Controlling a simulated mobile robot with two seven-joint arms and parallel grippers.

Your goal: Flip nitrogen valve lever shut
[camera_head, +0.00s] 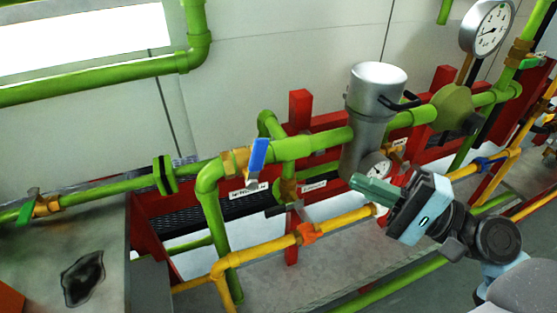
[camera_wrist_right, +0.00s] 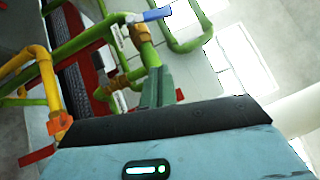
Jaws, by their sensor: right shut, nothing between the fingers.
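A blue valve lever (camera_head: 258,155) stands nearly upright on a brass valve body (camera_head: 234,162) in the green pipe, above a white label (camera_head: 249,190) whose small print I cannot read for sure. The blue lever (camera_wrist_right: 157,15) also shows at the top of the right wrist view, beyond the fingertips. My right gripper (camera_head: 358,183) is shut and empty, its greenish fingers pointing left, right of the lever and apart from it. Its closed fingers also show in the right wrist view (camera_wrist_right: 160,75). My left gripper is out of view.
A metal cylinder (camera_head: 372,105) with a small gauge (camera_head: 377,168) stands near my right gripper. A yellow pipe with an orange handle (camera_head: 309,233) runs below. Red frame posts (camera_head: 300,110) and a large gauge (camera_head: 488,28) stand around the pipes.

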